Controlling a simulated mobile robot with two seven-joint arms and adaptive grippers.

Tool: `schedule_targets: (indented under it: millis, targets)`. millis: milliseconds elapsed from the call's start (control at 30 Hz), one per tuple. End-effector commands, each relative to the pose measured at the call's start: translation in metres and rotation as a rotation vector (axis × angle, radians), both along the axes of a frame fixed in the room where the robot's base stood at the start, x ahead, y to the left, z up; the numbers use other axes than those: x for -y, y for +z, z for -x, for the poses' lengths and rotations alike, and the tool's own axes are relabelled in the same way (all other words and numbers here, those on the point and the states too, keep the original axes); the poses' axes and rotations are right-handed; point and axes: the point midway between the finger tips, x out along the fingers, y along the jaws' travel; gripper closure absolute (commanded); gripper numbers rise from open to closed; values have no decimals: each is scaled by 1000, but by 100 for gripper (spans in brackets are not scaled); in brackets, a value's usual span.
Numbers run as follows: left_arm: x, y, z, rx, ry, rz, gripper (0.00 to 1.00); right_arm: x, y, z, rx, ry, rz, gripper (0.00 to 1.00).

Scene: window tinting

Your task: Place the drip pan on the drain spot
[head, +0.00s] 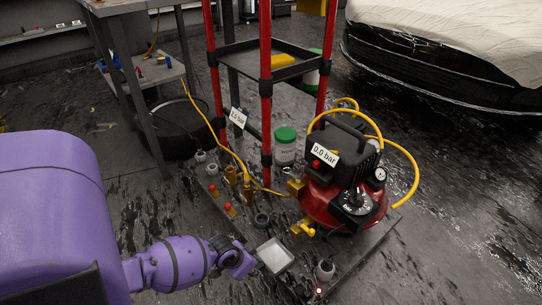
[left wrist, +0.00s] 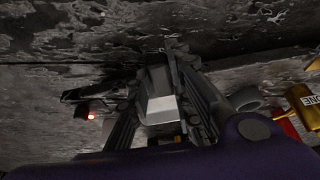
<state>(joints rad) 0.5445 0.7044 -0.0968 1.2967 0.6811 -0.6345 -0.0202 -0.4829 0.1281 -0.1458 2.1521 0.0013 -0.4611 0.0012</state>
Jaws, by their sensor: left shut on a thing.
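The drip pan (head: 275,255) is a small, light grey square tray, low over the dark board at the front of the compressor. My left gripper (head: 252,262) is shut on its near left side. In the left wrist view the pan (left wrist: 161,108) sits between the two dark fingers (left wrist: 165,95). The red compressor (head: 335,200) with a "0.0 bar" tag stands just behind and right of the pan. I cannot make out a marked drain spot, nor whether the pan touches the board. My right gripper is not in view.
A small bottle (head: 325,270) stands right of the pan, with a red light (head: 319,291) near it. A dark ring (head: 262,220), brass fittings (head: 248,192) and a green-lidded jar (head: 286,146) are behind. Yellow hose (head: 408,165) loops right of the compressor. Floor at far right is clear.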

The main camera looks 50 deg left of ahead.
Motion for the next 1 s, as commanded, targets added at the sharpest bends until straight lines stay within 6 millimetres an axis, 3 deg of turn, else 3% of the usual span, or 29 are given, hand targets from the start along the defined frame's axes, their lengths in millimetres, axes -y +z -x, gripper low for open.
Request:
schedule_targets:
  millis: [100,367,567,1000]
  targets:
    - [2,-2,-22,0,-1,0,100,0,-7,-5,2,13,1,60]
    - [3,-1,-42,1,-1,-1,100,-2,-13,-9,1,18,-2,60]
    - [5,-2,-74,1,-1,-1,100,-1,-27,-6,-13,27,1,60]
    - [5,-9,-70,-1,0,-1,100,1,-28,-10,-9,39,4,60]
